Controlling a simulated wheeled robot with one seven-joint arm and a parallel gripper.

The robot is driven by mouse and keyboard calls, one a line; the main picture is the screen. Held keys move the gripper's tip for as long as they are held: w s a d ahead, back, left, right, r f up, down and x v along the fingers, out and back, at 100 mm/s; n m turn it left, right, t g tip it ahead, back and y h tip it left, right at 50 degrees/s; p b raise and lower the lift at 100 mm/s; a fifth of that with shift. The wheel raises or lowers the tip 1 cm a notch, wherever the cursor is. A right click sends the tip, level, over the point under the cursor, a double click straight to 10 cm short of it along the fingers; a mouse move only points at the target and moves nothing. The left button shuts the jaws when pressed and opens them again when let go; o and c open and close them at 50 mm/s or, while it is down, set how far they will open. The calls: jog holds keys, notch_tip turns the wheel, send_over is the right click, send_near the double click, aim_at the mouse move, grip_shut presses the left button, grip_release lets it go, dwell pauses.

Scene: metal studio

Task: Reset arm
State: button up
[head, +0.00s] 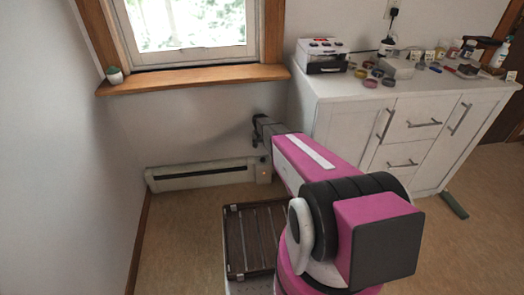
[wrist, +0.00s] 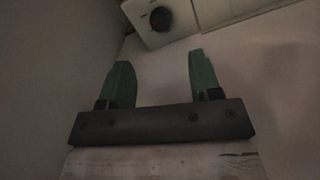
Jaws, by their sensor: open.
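My arm, magenta, black and white, reaches forward from the lower right of the head view toward the wall below the window. My gripper (wrist: 158,82) shows in the wrist view with its two green fingers wide apart and nothing between them. In the head view, the dark end of the arm is near the wall, left of the white cabinet, and the fingers are too small to make out there.
A white cabinet (head: 350,135) stands at the right, its top crowded with jars, bottles and a box (head: 321,55). A baseboard heater (head: 202,175) runs along the wall below the wooden window sill (head: 195,80). The floor at left is clear.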

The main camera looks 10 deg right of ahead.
jog(key=s+r+n, duration=0.1)
jog(key=s+r, duration=1.1)
jog(key=s, duration=0.4)
jog(key=s+r+n, duration=0.2)
jog(key=s+r, duration=1)
jog(key=s, duration=0.4)
jog(key=shift+d+r+y, duration=0.3)
jog(key=shift+d, duration=0.15)
jog(key=shift+s, duration=0.1)
